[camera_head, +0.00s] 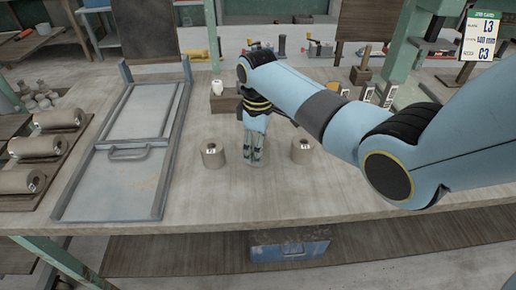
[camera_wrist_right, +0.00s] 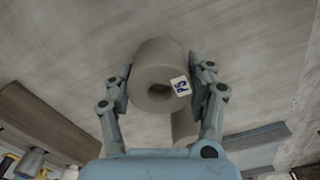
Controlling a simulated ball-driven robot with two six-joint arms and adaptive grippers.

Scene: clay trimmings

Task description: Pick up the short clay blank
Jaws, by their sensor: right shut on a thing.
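My right gripper (camera_head: 254,155) points down at the table between two upright clay blanks. In the right wrist view my right gripper (camera_wrist_right: 163,85) has its fingers on both sides of a round grey-brown clay blank (camera_wrist_right: 150,62) with a central hole and a white label, and is shut on it. The label is too small to read surely. In the head view the gripper hides this blank. One standing blank (camera_head: 212,157) is left of the gripper and another (camera_head: 301,153) is right. I cannot tell whether the held blank touches the table. My left gripper is out of view.
A grey framed panel with a handle (camera_head: 128,152) lies on the left of the table. Longer clay rolls (camera_head: 38,147) rest on boards at the far left. A small wooden block (camera_head: 224,103) stands behind the gripper. The table front is clear. A card (camera_head: 478,35) hangs top right.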

